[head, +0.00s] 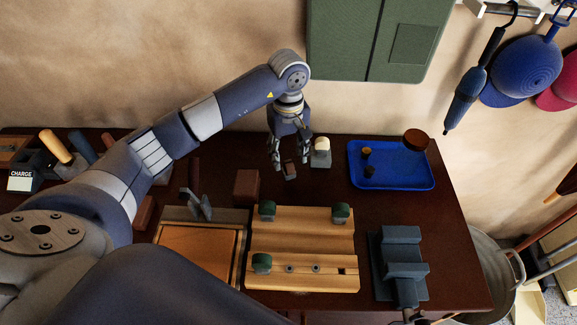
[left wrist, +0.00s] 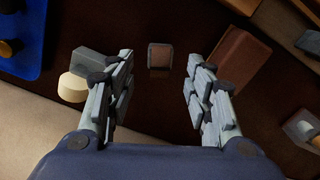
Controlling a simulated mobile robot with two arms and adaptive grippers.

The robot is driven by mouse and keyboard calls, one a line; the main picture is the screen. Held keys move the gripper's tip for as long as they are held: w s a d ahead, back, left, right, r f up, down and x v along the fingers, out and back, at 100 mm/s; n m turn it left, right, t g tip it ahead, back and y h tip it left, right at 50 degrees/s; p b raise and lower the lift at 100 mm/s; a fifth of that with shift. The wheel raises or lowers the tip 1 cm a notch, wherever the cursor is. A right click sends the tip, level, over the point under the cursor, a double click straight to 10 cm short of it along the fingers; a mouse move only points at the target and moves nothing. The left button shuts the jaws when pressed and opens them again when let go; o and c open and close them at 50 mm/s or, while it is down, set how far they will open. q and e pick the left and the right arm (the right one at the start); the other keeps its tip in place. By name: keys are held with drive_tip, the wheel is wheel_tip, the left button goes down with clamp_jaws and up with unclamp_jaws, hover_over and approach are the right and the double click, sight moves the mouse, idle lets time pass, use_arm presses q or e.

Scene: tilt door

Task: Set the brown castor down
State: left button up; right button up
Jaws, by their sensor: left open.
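The brown castor (head: 290,170), a small brown piece on a grey base, appears to rest on the dark table near its back edge. In the left wrist view the castor (left wrist: 160,57) shows between my spread fingers, with a gap on either side. My left gripper (head: 289,160) points down over it, open and apparently touching nothing; its fingers (left wrist: 158,75) show at both sides in the wrist view. A cream castor (head: 321,147) on a grey base stands just to the right. The wooden board (head: 305,237) in front carries several green castors (head: 341,211). My right gripper is not in view.
A reddish-brown block (head: 246,187) stands left of the castor. A blue tray (head: 400,184) with small round pieces lies at the right. A grey vise (head: 402,262) and a shallow wooden tray (head: 197,252) flank the board.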

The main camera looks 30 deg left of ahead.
use_arm(q)
wheel_tip(320, 180, up, 6)
drive_tip(key=shift+r+b, duration=0.2)
drive_tip(key=shift+b, duration=0.35)
